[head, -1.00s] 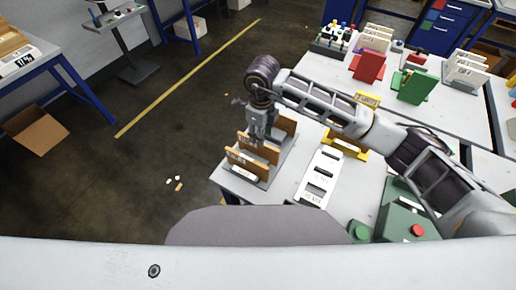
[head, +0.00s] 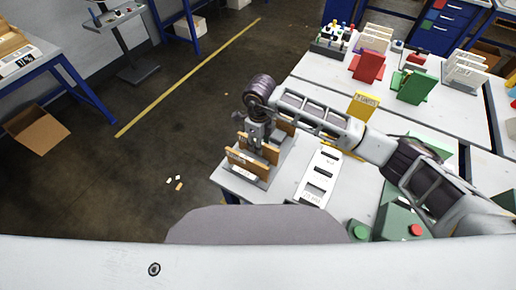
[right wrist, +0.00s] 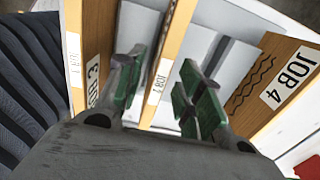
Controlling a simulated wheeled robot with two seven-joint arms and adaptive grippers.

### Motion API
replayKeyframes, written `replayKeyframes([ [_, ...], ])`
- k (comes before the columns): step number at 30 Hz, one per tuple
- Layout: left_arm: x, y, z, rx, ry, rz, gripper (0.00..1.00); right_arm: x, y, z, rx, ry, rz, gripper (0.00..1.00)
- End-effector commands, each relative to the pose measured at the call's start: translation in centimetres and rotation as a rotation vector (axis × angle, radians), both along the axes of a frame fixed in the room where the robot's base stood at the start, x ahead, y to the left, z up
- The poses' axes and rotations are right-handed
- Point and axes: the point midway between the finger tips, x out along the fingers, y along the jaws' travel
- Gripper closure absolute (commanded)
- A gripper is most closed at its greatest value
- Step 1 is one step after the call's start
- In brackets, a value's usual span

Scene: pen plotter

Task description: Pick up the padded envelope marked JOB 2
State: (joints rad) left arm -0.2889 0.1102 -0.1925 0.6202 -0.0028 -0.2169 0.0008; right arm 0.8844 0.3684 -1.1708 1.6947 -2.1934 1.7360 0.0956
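The tan padded envelope marked JOB 2 (right wrist: 173,48) stands in the right wrist view between the two fingers of my right gripper (right wrist: 160,88). The fingers have green pads and stand apart, with a gap visible on each side of the envelope. The JOB 3 envelope (right wrist: 97,40) is to its left and the JOB 4 envelope (right wrist: 270,85) to its right. In the head view my right gripper (head: 258,142) points down among the envelopes in a rack (head: 268,180) at the near left table corner. The arm and gripper partly hide them there. My left gripper is not in view.
A white slotted panel (head: 319,178) lies right of the rack. A yellow stand (head: 365,104) is behind the forearm. A green box with a red button (head: 405,222) sits near the front. Red (head: 368,66) and green (head: 413,86) stands are farther back.

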Motion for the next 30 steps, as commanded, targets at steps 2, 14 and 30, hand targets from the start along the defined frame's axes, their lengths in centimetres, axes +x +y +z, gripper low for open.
replayKeyframes([
  [2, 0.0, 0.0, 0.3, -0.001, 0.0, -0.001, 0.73, -0.1, 0.4, -0.8, 0.002, 0.003, 0.001, 0.63],
  [14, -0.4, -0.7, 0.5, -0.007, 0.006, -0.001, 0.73, 0.0, 0.4, -3.3, 0.0, -0.001, 0.001, 0.63],
  [30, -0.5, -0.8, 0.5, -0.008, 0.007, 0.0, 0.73, 0.0, 0.4, -3.3, 0.0, -0.001, 0.001, 0.84],
])
